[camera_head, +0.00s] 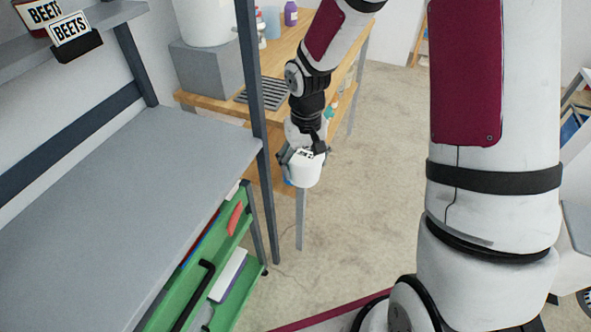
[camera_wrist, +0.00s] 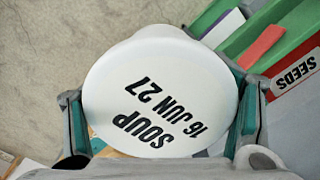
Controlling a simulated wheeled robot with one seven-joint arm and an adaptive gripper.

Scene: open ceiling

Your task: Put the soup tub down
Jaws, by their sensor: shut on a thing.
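The soup tub (camera_head: 305,172) is a white round tub held in my gripper (camera_head: 302,157), in the air beside the grey shelf unit and in front of the wooden table. In the wrist view its white lid (camera_wrist: 160,90) faces the camera and reads "SOUP 16 JUN 27". The fingers of my gripper (camera_wrist: 160,125) press on both sides of the tub. The tub's underside is hidden in the wrist view.
A bare grey worktop (camera_head: 130,190) lies at the left, with an upright post (camera_head: 258,110) at its right edge. A wooden table (camera_head: 300,45) stands behind.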

